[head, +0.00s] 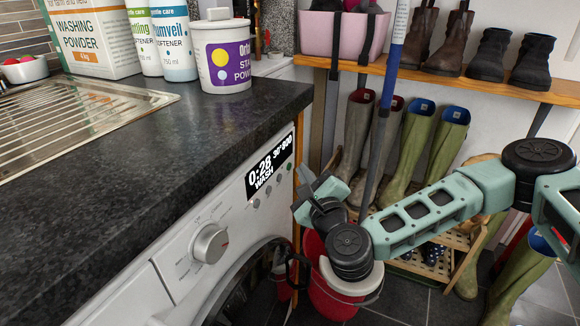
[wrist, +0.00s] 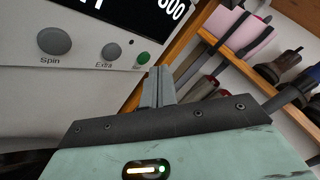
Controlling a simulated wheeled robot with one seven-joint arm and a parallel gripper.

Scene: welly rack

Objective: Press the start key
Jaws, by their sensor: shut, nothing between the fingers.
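The white washing machine (head: 235,222) stands under the dark worktop, and its display reads 0:28 WASH. A small round green key (wrist: 143,58) is at the right end of its button row; it also shows small in the head view (head: 289,168). No readable label shows on it. The grey Extra key (wrist: 110,52) and larger Spin key (wrist: 54,41) are to its left. My gripper (wrist: 160,72) is shut and empty, its fingertips just right of and below the green key in the wrist view. I cannot tell whether they touch the panel. The gripper (head: 306,173) is beside the panel's right end.
The worktop (head: 150,135) overhangs the panel, with a purple-labelled tub (head: 226,62) near its edge. A blue pole (head: 393,50) stands behind my arm. A wooden rack (head: 460,77) with boots is at the right, and a red bucket (head: 327,295) stands below my arm.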

